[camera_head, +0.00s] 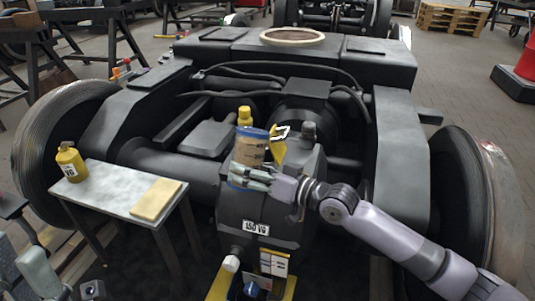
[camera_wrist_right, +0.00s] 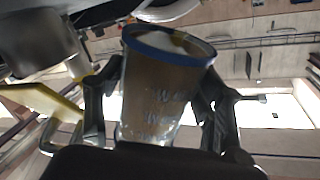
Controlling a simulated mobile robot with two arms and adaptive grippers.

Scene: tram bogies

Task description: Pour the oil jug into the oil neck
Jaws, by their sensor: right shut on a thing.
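The oil jug (camera_head: 250,150) is a clear container with a blue rim and brownish contents. My right gripper (camera_head: 258,178) is shut on it and holds it above the dark gear housing with the "150 VG" label (camera_head: 256,228). In the right wrist view the jug (camera_wrist_right: 160,95) sits between both fingers, with its blue rim towards the top. A yellow funnel-like piece (camera_head: 278,152) shows just right of the jug. The oil neck cannot be clearly made out; the jug and gripper cover part of that area. Grey parts at the lower left may belong to my left arm; its fingers are unclear.
A small metal table (camera_head: 110,192) at left carries a yellow bottle (camera_head: 70,163) and a yellowish pad (camera_head: 155,198). The dark bogie frame (camera_head: 400,130) and large wheels (camera_head: 462,185) surround the housing. A yellow cap (camera_head: 245,116) stands behind the jug.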

